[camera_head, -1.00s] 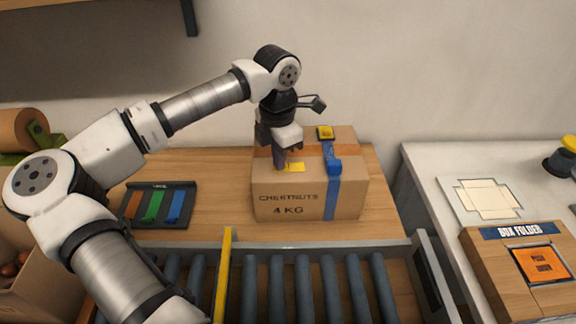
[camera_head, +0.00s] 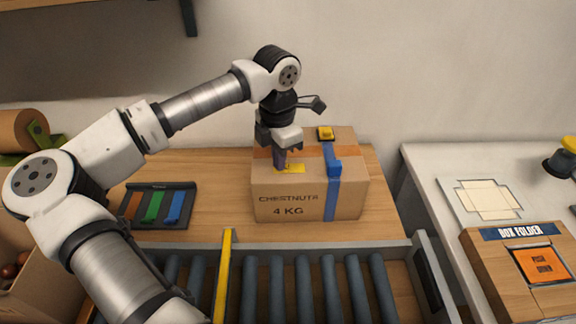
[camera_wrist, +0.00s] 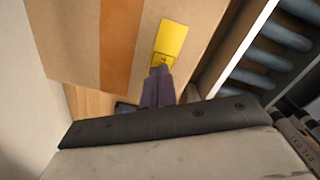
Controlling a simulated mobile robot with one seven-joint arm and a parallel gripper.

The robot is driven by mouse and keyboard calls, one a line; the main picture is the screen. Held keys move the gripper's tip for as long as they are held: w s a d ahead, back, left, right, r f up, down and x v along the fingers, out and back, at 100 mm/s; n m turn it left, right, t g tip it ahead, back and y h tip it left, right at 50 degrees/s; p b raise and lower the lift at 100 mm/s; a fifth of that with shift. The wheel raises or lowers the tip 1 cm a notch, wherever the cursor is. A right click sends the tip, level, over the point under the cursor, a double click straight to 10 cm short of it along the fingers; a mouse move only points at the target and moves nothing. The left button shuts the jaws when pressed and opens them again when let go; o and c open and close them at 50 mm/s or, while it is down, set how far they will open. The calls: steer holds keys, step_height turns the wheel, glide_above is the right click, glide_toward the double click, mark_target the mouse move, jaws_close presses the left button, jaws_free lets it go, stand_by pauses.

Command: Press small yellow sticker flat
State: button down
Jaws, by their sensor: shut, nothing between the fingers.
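The small yellow sticker (camera_head: 294,168) lies on the top of the cardboard chestnut box (camera_head: 275,188), near its front edge. In the wrist view the sticker (camera_wrist: 171,40) shows as a yellow rectangle beside a brown tape strip (camera_wrist: 120,38). My gripper (camera_head: 281,168) points down at the box top with its fingers shut and empty. In the wrist view the shut fingertips (camera_wrist: 159,70) overlap the near end of the sticker; whether they touch it I cannot tell. That end is partly hidden by the fingers.
A roller conveyor (camera_head: 290,285) is in front. A tray of coloured strips (camera_head: 160,205) lies left on the wooden table (camera_head: 220,205).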

steer(key=shift+r+p, duration=1.5)
steer(key=shift+r, duration=1.9)
